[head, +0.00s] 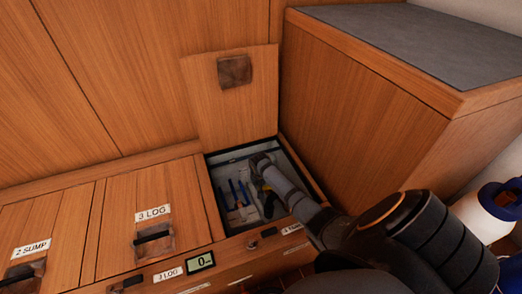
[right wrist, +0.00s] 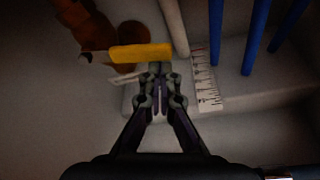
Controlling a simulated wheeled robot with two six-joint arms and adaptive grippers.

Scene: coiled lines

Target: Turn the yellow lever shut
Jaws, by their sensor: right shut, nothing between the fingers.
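The yellow lever (right wrist: 142,53) shows in the right wrist view as a short bar lying across the picture, with a brownish round fitting behind its left part. My right gripper (right wrist: 157,104) is shut and empty, with its fingertips just below the lever's right half in the picture. I cannot tell if they touch it. In the head view my right arm reaches down into an open compartment (head: 211,165), and the arm hides most of the lever and gripper there. My left gripper is not in view.
Blue pipes (right wrist: 257,35), a pale pipe (right wrist: 175,27) and a white scale strip (right wrist: 206,80) stand close by inside the compartment. Its raised wooden lid (head: 233,105) stands behind it. A wooden cabinet (head: 365,110) rises on the right. Closed hatches (head: 153,222) lie left.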

